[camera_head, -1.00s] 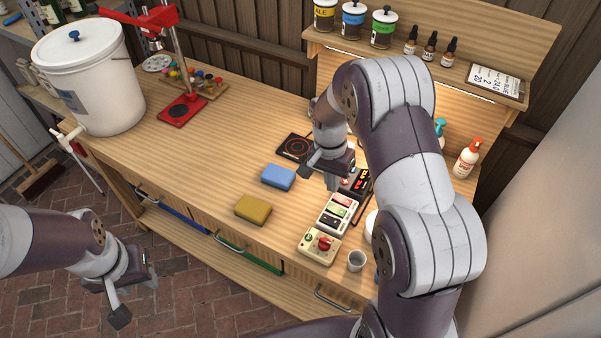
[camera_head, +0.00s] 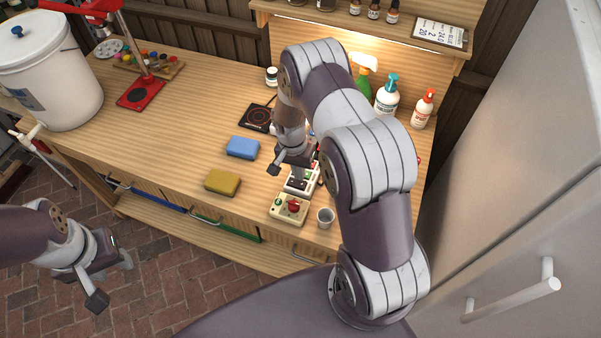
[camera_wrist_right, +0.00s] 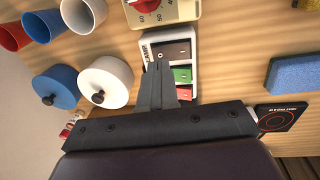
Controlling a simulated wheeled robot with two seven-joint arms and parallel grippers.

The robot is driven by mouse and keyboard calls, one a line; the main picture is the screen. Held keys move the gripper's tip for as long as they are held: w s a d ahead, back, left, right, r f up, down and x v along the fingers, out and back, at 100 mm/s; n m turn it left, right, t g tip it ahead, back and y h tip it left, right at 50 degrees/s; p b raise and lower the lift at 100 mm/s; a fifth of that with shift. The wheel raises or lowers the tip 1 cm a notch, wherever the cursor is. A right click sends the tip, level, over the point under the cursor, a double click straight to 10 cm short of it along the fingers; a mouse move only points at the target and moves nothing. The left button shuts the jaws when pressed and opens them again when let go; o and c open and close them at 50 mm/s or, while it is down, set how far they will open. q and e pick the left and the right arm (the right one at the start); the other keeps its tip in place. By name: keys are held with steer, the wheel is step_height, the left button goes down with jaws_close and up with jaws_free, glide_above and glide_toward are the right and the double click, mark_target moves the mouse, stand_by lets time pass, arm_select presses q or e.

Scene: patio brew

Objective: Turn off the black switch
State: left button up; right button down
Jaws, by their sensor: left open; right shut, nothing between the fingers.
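A white switch box (camera_head: 302,184) sits on the bench. In the right wrist view, the box (camera_wrist_right: 147,60) carries a black switch (camera_wrist_right: 178,49), a green switch (camera_wrist_right: 183,75) and a red switch (camera_wrist_right: 186,94) in a row. My right gripper (camera_wrist_right: 161,65) is shut and empty. Its fingertips overlap the black switch in that view, and whether they touch it I cannot tell. In the head view my right gripper (camera_head: 296,165) is over the box, hiding part of it. The black switch's tilt is unclear. My left gripper (camera_head: 112,280) is open, off the bench's front.
A beige box with a red knob (camera_head: 290,209) and a grey cup (camera_head: 325,218) stand nearby. A blue sponge (camera_head: 242,147), an olive sponge (camera_head: 222,182) and a black hot plate (camera_head: 258,118) lie left of the box. Spray bottles (camera_head: 386,95) stand behind.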

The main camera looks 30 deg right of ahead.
mark_target(301, 184)
step_height(301, 184, down, 2)
steer(key=shift+f+p, duration=0.15)
steer(key=shift+p, duration=0.2)
steer(key=shift+s+f, duration=0.1)
steer(key=shift+f, duration=0.45)
arm_select(q)
steer(key=shift+a+r, duration=0.1)
steer(key=shift+r, duration=0.65)
steer(key=shift+f, duration=0.1)
arm_select(e)
steer(key=shift+d+f, duration=0.1)
